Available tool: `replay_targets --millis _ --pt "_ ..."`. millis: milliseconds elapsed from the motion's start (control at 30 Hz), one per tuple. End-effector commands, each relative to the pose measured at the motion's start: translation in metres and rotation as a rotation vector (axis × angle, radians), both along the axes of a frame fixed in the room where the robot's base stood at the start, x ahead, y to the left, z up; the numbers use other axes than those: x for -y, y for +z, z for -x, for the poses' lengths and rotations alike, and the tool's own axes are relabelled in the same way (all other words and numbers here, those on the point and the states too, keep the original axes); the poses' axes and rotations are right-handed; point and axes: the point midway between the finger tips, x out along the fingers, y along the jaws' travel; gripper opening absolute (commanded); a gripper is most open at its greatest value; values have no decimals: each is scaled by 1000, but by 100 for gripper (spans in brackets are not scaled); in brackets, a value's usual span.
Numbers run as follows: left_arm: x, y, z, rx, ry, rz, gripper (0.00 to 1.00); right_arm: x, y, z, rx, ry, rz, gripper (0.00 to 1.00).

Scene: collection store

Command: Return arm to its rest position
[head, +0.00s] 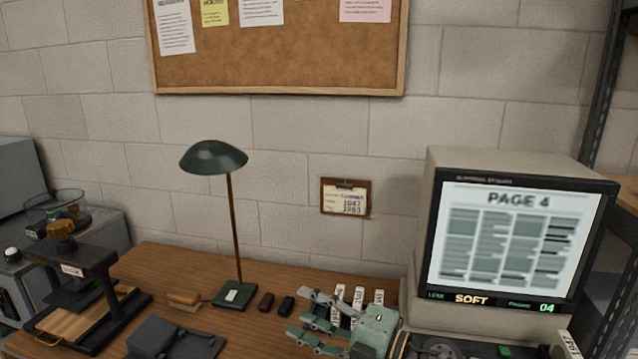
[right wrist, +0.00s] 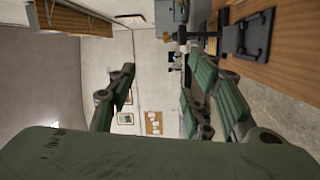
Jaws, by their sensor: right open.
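My right gripper (head: 299,313) is at the bottom of the head view, right of centre, in front of the wooden desk (head: 165,262). It is pale green with dark joints, and its fingers point left. The fingers are apart with nothing between them. In the right wrist view, the right gripper (right wrist: 160,75) also shows open, with a clear gap between its two green fingers. My left gripper shows in neither view.
A green desk lamp (head: 213,157) stands on the desk, with small dark blocks beside its base. A black press (head: 75,280) is at the left. A monitor (head: 515,240) reading "PAGE 4" is at the right. White labelled strips (head: 340,294) lie behind the gripper.

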Motion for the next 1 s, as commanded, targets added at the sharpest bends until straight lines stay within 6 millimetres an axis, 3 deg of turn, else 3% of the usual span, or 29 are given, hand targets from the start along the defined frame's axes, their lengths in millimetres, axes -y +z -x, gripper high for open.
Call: replay_targets --millis 100,167,267,367,500,600,700,800,1000 --pt "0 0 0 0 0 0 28 22 23 -1 -83 -210 -279 47" --pt "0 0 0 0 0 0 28 44 24 -4 -145 -332 -393 47" --pt "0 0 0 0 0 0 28 89 7 -4 -285 -549 -547 47" --pt "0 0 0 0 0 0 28 136 -32 8 -464 -772 -651 47" --pt "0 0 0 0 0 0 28 190 -107 54 -768 -1067 -706 47" --pt "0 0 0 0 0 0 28 212 -159 104 -990 -1234 -686 47" --pt "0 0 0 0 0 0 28 223 -195 154 -1180 -1348 -642 47" --pt "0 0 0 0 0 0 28 226 -219 197 -1329 -1420 -588 47" --pt "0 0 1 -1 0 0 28 226 -244 270 -1562 -1504 -482 47"
